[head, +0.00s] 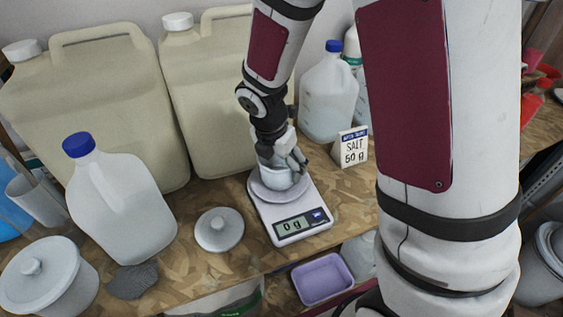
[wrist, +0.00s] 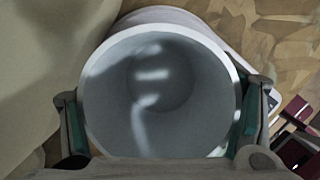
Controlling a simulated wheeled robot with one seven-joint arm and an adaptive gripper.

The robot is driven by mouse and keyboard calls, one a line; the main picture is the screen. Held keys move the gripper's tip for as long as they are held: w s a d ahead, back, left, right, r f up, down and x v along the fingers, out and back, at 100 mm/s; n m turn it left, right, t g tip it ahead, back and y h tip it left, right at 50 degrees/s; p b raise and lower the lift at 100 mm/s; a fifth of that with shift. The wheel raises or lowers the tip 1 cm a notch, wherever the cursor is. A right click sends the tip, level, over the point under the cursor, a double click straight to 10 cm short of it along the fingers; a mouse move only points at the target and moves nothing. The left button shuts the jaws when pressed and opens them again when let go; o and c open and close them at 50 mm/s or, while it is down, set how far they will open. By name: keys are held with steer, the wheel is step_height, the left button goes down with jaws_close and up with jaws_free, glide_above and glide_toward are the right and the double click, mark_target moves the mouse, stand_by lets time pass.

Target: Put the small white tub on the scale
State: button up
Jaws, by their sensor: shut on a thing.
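The small white tub (head: 275,182) is in my gripper (head: 281,160), over the round plate of the scale. In the wrist view the open, empty tub (wrist: 160,95) fills the middle, with a finger of my gripper (wrist: 160,122) against each side. The white scale (head: 290,225) stands on the wooden bench, and its display reads 0 g. I cannot tell whether the tub's base touches the plate (head: 262,196). A strip of the scale (wrist: 190,18) shows behind the tub in the wrist view.
A round white lid (head: 220,230) lies left of the scale. A blue-capped jug (head: 120,205), a lidded tub (head: 50,282) and large beige drums (head: 95,100) stand further left. A card reading SALT 50 g (head: 354,147) stands right, near another jug (head: 328,95). A purple tray (head: 322,279) sits below the bench edge.

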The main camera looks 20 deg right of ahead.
steer(key=shift+f, duration=0.1)
steer(key=o, duration=1)
steer(key=shift+o, duration=0.2)
steer(key=v, duration=1.2)
steer(key=s+d+r+m+t+y, duration=0.1)
steer(key=s+r+m, duration=0.5)
steer(key=m, duration=0.6)
steer(key=s+r+m+t+y, duration=0.1)
steer(key=s+r+m+t, duration=0.1)
steer(key=s+r+m, duration=0.4)
steer(key=s+m, duration=0.5)
steer(key=m, duration=0.1)
steer(key=shift+s+d+r+m+t, duration=0.2)
steer(key=shift+d+r+m+t, duration=0.05)
steer(key=shift+d+m+t, duration=0.15)
